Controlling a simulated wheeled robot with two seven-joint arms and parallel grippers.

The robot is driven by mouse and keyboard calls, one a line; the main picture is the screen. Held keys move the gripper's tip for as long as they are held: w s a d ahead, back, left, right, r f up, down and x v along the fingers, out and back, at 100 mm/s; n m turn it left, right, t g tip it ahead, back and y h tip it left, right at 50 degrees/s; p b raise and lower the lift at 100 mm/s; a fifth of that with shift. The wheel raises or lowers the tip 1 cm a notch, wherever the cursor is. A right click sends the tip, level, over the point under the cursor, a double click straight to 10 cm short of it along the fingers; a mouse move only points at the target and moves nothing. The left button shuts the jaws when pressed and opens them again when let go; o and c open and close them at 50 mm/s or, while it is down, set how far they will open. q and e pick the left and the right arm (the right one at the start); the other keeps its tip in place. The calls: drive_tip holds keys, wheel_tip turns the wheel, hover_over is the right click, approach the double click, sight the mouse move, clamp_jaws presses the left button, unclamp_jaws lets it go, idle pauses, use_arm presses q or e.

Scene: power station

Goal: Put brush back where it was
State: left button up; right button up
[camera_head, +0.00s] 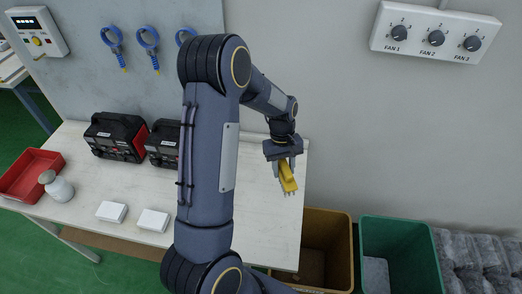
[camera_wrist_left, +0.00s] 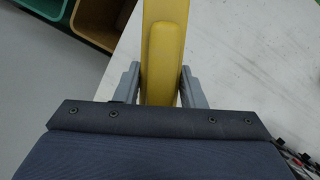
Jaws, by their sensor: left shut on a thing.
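My left gripper (camera_head: 285,165) is shut on a yellow brush (camera_head: 288,178). It holds the brush near the right edge of the white table (camera_head: 262,215). In the left wrist view, the yellow brush (camera_wrist_left: 164,50) stands between the two grey fingers of the left gripper (camera_wrist_left: 163,85), and the gripper body hides its lower end. Whether the brush touches the table cannot be told. My right gripper is not in view.
A brown bin (camera_head: 328,222) and a green bin (camera_head: 400,225) stand right of the table. Black-and-red boxes (camera_head: 117,136), white blocks (camera_head: 153,220), a bottle (camera_head: 60,188) and a red tray (camera_head: 28,172) are on the table's left. Blue tools (camera_head: 149,42) hang on the board. The table's right part looks clear.

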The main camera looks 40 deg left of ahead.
use_arm(q)
drive_tip(key=s+a+r+n+t+p, duration=0.1)
drive_tip(key=a+n, duration=0.5)
drive_tip(key=s+a+r+n+t+p, duration=0.1)
drive_tip(key=s+a+r+n+t, duration=0.1)
drive_tip(key=a+n, duration=0.35)
drive_tip(key=shift+n, duration=0.75)
drive_tip(key=w+a+f+b, duration=0.1)
drive_tip(key=w+f+b, duration=0.1)
drive_tip(key=w+f, duration=0.1)
drive_tip(key=w+a+f+b, duration=0.2)
drive_tip(key=w+f, duration=0.1)
drive_tip(key=w, duration=0.2)
drive_tip(key=w+a+f+b, duration=0.1)
drive_tip(key=w+f, duration=0.2)
drive_tip(key=w, duration=0.2)
drive_tip(key=shift+a+f+b, duration=0.35)
drive_tip(key=shift+b, duration=0.05)
drive_tip(key=shift+w+f, duration=0.1)
drive_tip(key=shift+f, duration=0.15)
drive_tip(key=shift+a+b+x, duration=0.15)
drive_tip(key=shift+b+x, duration=0.35)
drive_tip(key=shift+x, duration=0.25)
drive_tip(key=shift+a+b+x, duration=0.15)
drive_tip(key=shift+b+x, duration=0.35)
drive_tip(key=shift+x, duration=0.2)
drive_tip(key=shift+f, duration=0.1)
drive_tip(key=shift+f, duration=0.15)
drive_tip(key=o, duration=0.8)
drive_tip(key=shift+o, duration=0.2)
